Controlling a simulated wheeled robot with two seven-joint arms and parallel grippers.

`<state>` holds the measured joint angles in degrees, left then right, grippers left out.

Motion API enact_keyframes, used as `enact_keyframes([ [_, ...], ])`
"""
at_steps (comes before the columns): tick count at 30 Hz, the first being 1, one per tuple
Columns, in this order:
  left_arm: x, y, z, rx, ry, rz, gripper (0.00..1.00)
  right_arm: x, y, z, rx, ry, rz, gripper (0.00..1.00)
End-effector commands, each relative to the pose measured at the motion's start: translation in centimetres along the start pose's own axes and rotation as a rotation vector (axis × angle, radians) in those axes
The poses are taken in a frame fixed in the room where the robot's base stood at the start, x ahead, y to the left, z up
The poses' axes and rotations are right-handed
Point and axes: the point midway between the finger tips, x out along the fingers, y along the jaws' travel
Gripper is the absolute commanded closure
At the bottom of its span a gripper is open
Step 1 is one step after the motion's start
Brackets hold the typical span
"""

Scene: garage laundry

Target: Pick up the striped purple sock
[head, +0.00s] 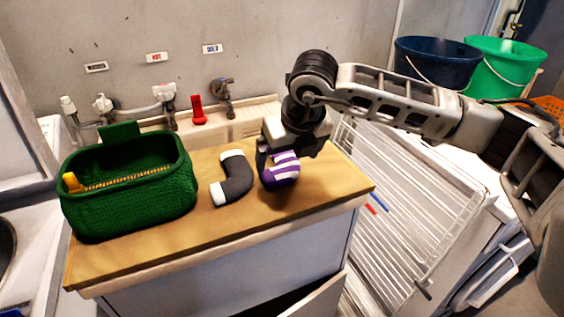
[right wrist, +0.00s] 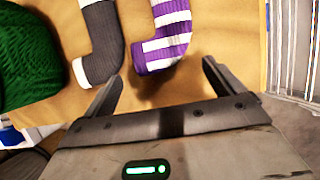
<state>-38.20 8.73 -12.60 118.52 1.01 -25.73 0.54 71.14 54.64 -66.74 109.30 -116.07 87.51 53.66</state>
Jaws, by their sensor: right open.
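The striped purple sock (head: 281,174) lies on the wooden worktop, purple with white bands. My right gripper (head: 276,160) is above it and hides part of it in the head view. In the right wrist view the sock (right wrist: 167,45) lies ahead of and partly between the spread fingers of my right gripper (right wrist: 160,82), nearer the middle than either finger. The fingers are apart and hold nothing. My left gripper is not in view.
A dark grey sock (head: 237,178) with white ends lies just left of the purple one. A green basket (head: 130,205) stands at the worktop's left. A white drying rack (head: 400,215) is on the right. Two buckets, blue (head: 437,65) and green (head: 503,70), stand behind.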

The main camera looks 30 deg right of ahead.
Motion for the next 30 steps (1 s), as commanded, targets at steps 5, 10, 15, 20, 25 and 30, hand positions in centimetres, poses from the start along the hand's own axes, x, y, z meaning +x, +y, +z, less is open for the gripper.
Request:
enact_keyframes([
  [5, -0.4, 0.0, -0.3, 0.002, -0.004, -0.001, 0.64, 1.5, -0.1, 0.0, 0.0, 0.003, -0.002, 0.06],
  [10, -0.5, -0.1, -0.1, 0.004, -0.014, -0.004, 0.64, 4.1, 0.0, 0.0, 0.001, 0.003, 0.0, 0.06],
  [15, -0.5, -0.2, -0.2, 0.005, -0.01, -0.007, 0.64, 5.4, 0.0, -0.1, 0.0, 0.001, 0.0, 0.06],
  [20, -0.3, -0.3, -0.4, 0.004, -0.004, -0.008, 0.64, 5.4, 0.0, -0.1, 0.0, 0.0, 0.001, 0.06],
  [25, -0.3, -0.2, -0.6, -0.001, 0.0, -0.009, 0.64, 5.4, 0.0, -0.1, 0.0, 0.0, 0.001, 0.4],
  [30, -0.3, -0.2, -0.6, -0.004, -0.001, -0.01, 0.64, 5.3, 0.0, 0.0, 0.0, 0.0, 0.001, 0.4],
])
